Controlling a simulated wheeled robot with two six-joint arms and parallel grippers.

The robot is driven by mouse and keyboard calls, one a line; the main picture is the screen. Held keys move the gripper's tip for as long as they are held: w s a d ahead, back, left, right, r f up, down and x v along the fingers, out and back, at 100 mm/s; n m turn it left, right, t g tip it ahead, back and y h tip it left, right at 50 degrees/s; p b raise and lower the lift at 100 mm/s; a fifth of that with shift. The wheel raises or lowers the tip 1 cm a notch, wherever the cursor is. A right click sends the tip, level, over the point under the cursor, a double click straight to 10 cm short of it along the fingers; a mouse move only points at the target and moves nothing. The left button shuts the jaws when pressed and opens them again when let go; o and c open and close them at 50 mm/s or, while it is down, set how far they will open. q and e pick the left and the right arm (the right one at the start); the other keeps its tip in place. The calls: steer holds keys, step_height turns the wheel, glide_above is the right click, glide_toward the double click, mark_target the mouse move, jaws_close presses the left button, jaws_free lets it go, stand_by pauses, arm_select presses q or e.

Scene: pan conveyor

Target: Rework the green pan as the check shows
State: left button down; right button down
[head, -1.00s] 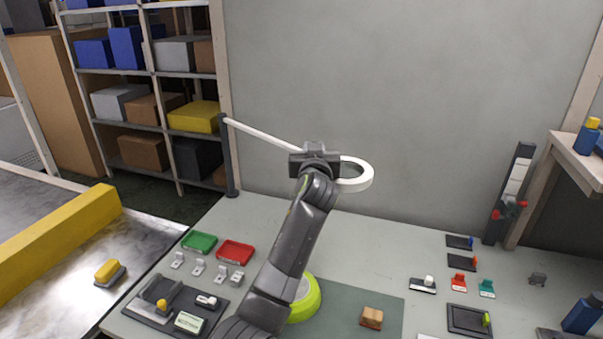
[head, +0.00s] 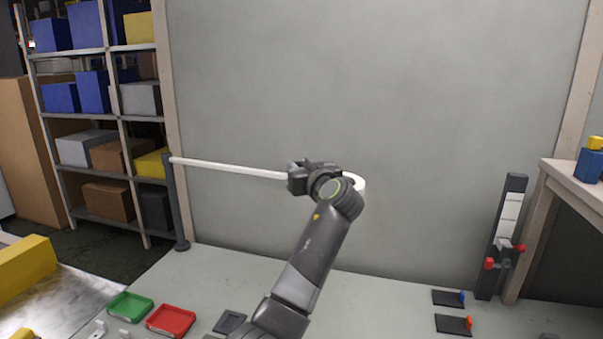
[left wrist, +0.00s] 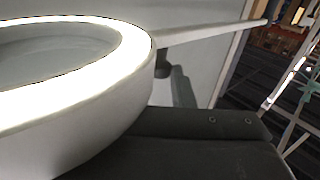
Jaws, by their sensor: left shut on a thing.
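A green shallow tray (head: 130,306) lies on the bench at the lower left, left of a red tray (head: 171,320). I cannot tell if the green tray is the green pan. My left gripper (head: 316,178) is raised over the bench and shut on a white ring lamp (head: 360,181), partly hidden behind my arm. In the left wrist view the ring (left wrist: 125,75) is large, its face glowing, with a dark finger against its outer side. A white rod (head: 230,169) runs from the ring to a dark post (head: 173,205). My right gripper is not in view.
A dark upright panel (head: 497,265) with white plates and red knobs stands at the right, beside a wooden shelf (head: 570,172). Two dark plates with blue and orange pieces lie on the bench (head: 390,290) near it. Storage racks stand behind on the left.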

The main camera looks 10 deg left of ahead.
arm_select(q)
steer(key=shift+r, duration=0.35)
steer(key=c, duration=1.6)
jaws_free()
steer(key=shift+w, duration=0.1)
steer(key=o, duration=0.3)
steer(key=shift+w+d+f, duration=0.15)
steer(key=shift+w+f, duration=0.2)
steer(key=shift+w, duration=0.05)
steer(key=shift+s, duration=0.1)
steer(key=shift+s, duration=0.1)
